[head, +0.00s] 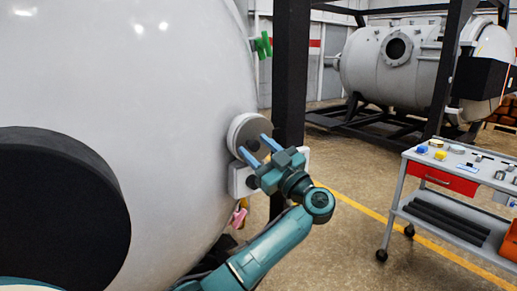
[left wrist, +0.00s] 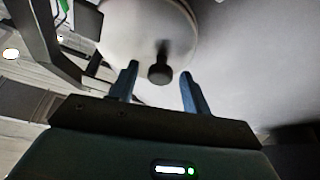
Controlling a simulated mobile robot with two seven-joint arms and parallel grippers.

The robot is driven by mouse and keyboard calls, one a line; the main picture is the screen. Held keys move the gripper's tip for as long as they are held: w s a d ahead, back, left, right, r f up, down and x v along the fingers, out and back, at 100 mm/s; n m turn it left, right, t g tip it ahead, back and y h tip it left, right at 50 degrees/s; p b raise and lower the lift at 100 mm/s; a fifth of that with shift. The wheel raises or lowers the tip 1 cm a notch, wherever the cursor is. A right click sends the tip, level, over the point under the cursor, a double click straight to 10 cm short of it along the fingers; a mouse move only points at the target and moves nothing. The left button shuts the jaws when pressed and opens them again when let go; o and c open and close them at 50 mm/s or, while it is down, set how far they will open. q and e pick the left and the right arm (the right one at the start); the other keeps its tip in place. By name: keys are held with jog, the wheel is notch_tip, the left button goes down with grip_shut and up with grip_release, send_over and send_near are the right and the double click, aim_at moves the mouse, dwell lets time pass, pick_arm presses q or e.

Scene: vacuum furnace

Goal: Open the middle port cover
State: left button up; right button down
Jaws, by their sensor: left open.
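The port cover (head: 238,125) is a round light disc on the side of the big white furnace vessel (head: 150,90), and it looks shut. In the left wrist view the cover (left wrist: 140,25) fills the top middle, with a short dark knob (left wrist: 160,73) standing out from it. My left gripper (head: 254,146) is open in front of the cover, its blue fingers pointing at it. In the left wrist view the open fingers (left wrist: 158,85) stand on either side of the knob, with gaps on both sides. My right gripper is not in view.
A green handle (head: 262,46) sits higher on the vessel's edge. A dark post (head: 290,70) stands just behind the cover. A tool cart (head: 440,180) stands on the right, and another furnace (head: 400,70) at the back. Floor between is clear.

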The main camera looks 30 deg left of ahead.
pick_arm(q)
jog(key=shift+c, duration=0.3)
grip_shut()
